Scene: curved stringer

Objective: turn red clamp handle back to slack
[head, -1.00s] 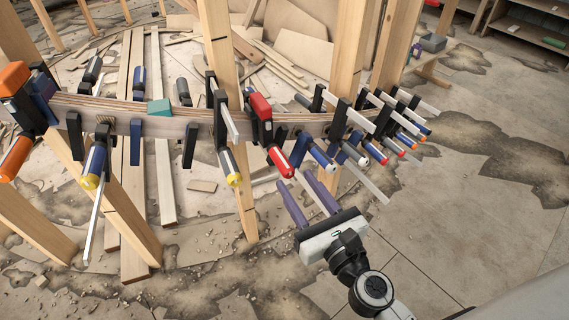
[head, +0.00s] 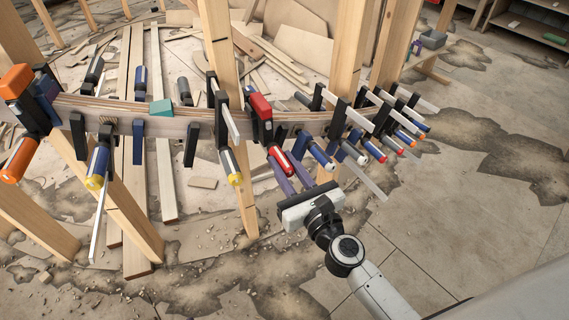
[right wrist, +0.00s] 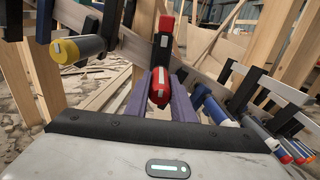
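The red clamp (head: 262,109) sits on the curved laminated stringer. Its red handle (head: 280,159) slopes down toward the lower right. My right gripper (head: 288,172) has come up to this handle from below, with its purple fingers apart. In the right wrist view, the red handle (right wrist: 160,88) lies between the two fingers (right wrist: 160,97), pointing at the camera. The fingers look spread on either side of it, and I see no firm grip. Their tips are partly hidden behind the handle in the head view. My left gripper is in neither view.
A yellow-ended clamp handle (head: 231,166) hangs to the left and a blue one (head: 321,156) close to the right. Several more clamps crowd the right end of the stringer (head: 174,113). Wooden posts (head: 222,75) stand behind. The floor at lower right is clear.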

